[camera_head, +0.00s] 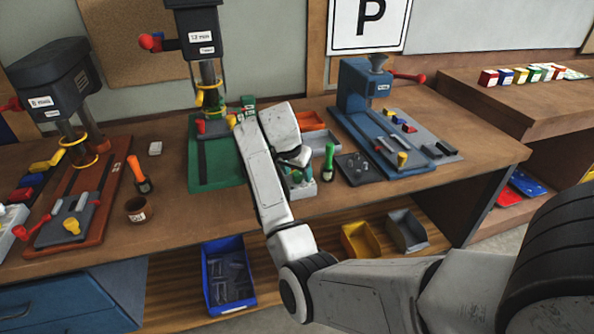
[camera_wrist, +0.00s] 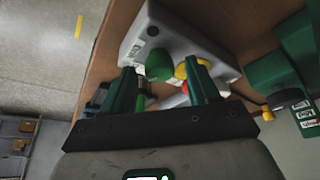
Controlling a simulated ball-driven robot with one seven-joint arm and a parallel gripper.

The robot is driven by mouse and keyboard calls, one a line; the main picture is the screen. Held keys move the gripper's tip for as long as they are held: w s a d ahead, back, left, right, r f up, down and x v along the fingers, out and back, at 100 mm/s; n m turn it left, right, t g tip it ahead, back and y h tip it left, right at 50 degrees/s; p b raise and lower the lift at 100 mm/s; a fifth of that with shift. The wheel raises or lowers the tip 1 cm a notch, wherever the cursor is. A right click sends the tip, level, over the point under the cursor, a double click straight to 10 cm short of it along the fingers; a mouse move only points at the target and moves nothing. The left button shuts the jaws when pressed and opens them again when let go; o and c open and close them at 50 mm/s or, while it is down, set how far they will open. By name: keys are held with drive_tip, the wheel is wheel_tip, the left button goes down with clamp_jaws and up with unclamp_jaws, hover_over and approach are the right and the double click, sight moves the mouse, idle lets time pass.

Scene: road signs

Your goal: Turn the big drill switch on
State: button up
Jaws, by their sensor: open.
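The middle drill press (camera_head: 205,45) has a dark head with a "12" label, a red handle and a green base (camera_head: 203,172). It looks the largest drill here. A small green box with labels (camera_head: 247,104) stands beside its column; I cannot tell whether it is the switch. In the wrist view, a green block with white and red labels (camera_wrist: 306,116) is at the right edge. My gripper (camera_wrist: 165,80) is open, pointing at a grey tray with green, yellow and red handles. In the head view my arm partly hides it and the green base.
A smaller drill press (camera_head: 50,88) on a red-brown base stands left. A blue machine (camera_head: 365,95) stands right. Screwdrivers (camera_head: 140,175) and a brown cup (camera_head: 138,210) are on the workbench. The grey tray (camera_wrist: 150,35) lies below my gripper. Bins (camera_head: 228,275) sit underneath.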

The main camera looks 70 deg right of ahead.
drive_tip(key=shift+f, duration=0.15)
drive_tip(key=c, duration=1)
